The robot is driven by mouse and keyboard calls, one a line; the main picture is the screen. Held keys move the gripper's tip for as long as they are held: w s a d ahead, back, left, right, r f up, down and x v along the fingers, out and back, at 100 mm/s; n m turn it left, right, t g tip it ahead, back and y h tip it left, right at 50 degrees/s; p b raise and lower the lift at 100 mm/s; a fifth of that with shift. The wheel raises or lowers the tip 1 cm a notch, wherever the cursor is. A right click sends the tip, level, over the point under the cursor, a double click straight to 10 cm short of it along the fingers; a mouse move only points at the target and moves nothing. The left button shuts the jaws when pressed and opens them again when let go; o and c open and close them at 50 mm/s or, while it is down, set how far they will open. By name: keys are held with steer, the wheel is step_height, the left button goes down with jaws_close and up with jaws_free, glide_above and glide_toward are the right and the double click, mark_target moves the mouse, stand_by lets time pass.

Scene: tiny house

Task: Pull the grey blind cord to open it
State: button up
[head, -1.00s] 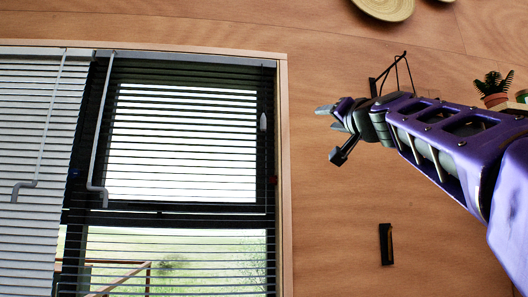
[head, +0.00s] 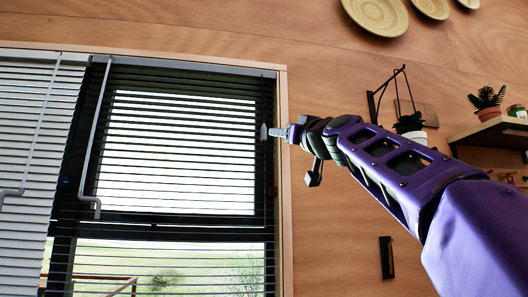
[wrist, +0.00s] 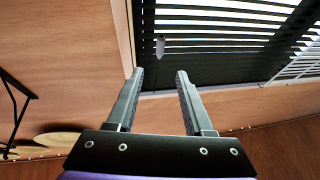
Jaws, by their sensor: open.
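A small light-grey cord pull (head: 263,132) hangs in front of the right side of the dark blind (head: 180,150) in the head view. In the wrist view the cord pull (wrist: 160,47) shows just beyond the fingertips, in line with the gap between them. My gripper (wrist: 160,74) is open and empty, with its two fingers pointing at the blind. In the head view my gripper (head: 278,132) is seen from the side, close to the right of the pull. Whether they touch cannot be told. The thin cord itself is hardly visible.
A long grey wand (head: 98,145) with a bent end hangs at the dark blind's left. A paler blind (head: 25,130) is further left. The wooden frame (head: 284,200) borders the window. A wall shelf with a plant (head: 487,98) stands right, near my arm.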

mark_target(265, 132)
steer(key=p+x, duration=0.3)
steer(key=x, duration=0.1)
steer(key=p+x, duration=0.2)
steer(key=x, duration=0.2)
steer(key=p+x, duration=0.3)
steer(key=x, duration=0.1)
steer(key=shift+w+r+p, duration=0.1)
steer(key=shift+r+p, duration=0.25)
steer(key=shift+f+p+x, duration=0.2)
steer(key=shift+p+x, duration=0.8)
steer(key=shift+x, duration=0.1)
steer(key=shift+w, duration=0.1)
jaws_close()
